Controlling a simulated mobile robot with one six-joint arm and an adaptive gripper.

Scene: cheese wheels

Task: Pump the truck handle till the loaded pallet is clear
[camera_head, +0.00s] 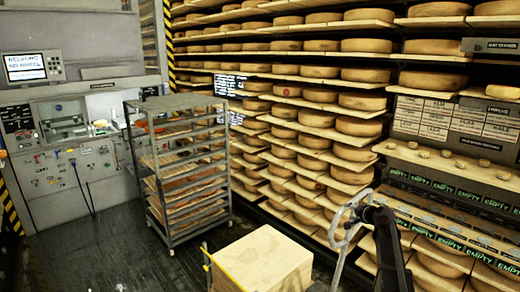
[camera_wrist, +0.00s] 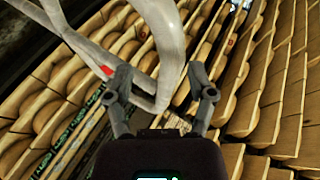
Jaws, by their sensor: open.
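The truck handle (camera_head: 343,236) is a pale grey tube loop on a shaft, at the lower right of the head view. In the wrist view the handle (camera_wrist: 168,45) fills the upper middle, with a small red lever beside it. My gripper (camera_head: 364,211) is at the loop's right side. In the wrist view my gripper (camera_wrist: 162,84) has its fingers spread, with part of the grey tube appearing between them. Contact cannot be told. The loaded pallet (camera_head: 262,262) shows as a stack of pale boards left of the handle. Its underside and the floor below it are hidden.
Shelves of cheese wheels (camera_head: 355,127) fill the back and right. A grey wheeled rack (camera_head: 178,170) with boards stands left of the pallet, before a control panel (camera_head: 75,170). A yellow-edged upright (camera_head: 207,255) is by the stack. Dark floor (camera_head: 125,255) is free at lower left.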

